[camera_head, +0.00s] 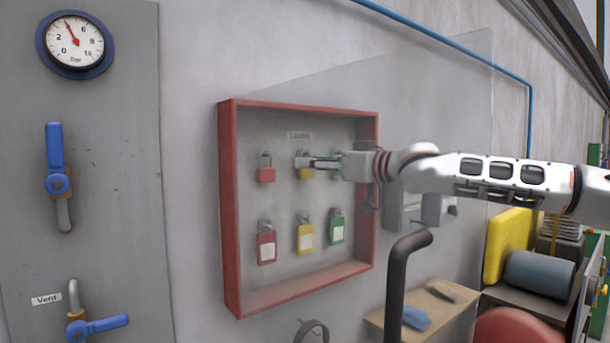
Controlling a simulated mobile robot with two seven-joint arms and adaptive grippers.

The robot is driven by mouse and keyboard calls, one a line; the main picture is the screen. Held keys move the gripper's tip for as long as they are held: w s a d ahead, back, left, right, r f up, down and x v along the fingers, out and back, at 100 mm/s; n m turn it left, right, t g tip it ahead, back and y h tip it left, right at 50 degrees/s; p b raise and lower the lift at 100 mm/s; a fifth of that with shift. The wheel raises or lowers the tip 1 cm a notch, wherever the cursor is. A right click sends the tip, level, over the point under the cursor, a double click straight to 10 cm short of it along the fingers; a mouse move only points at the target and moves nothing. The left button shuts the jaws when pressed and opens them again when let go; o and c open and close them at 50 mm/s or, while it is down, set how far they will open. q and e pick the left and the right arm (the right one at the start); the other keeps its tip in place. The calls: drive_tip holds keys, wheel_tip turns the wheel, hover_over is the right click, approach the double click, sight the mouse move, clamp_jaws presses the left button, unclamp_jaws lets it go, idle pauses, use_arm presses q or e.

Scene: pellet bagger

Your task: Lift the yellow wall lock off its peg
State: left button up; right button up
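A red-framed lock board (228,215) hangs on the grey wall with padlocks in two rows. In the upper row a yellow lock (305,174) is partly covered by my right gripper (304,162). That gripper reaches in from the right, its fingertips at the lock's shackle. Its fingers look close together, but I cannot tell whether they grip the shackle. A second yellow lock (305,238) hangs in the lower row, with a white label. Pegs are too small to make out. My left gripper is not in view.
Red locks (265,170) hang to the left and a green lock (336,230) to the lower right; another green one is mostly behind my gripper. A clear panel (450,90) stands at the board's right. A dark bent pipe (396,285) rises below. A gauge and blue-handled valves are at left.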

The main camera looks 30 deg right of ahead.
drive_tip(key=shift+x, duration=1.3)
drive_tip(key=c, duration=0.9)
drive_tip(key=shift+o, duration=0.2)
